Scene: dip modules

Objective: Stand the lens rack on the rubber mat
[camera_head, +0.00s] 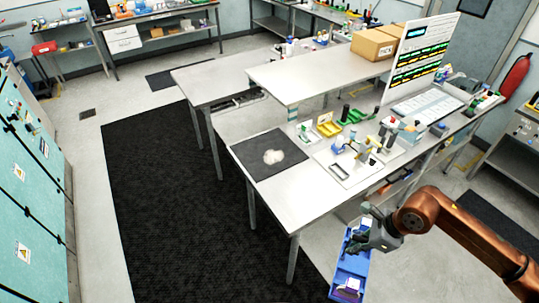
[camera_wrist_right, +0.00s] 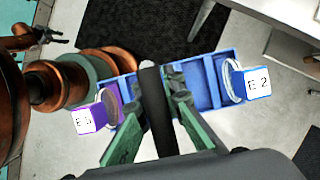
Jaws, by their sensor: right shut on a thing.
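The lens rack is a blue tray-like frame with dividers; it shows in the head view (camera_head: 349,268) and the right wrist view (camera_wrist_right: 208,82). My right gripper (camera_head: 357,243) is shut on its dark middle bar, seen in the wrist view (camera_wrist_right: 151,85). The rack hangs above the floor, in front of the table. A blue-framed lens marked E 2 (camera_wrist_right: 252,83) is at one end and a purple lens marked E 5 (camera_wrist_right: 90,118) at the other. The black rubber mat (camera_head: 255,172) lies flat on the table. A dark part, possibly my left gripper (camera_wrist_right: 45,36), shows in the wrist view.
Right of the mat, the table (camera_head: 300,195) holds a white tray, bottles and small coloured parts. The table's front edge lies between the rack and the mat.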

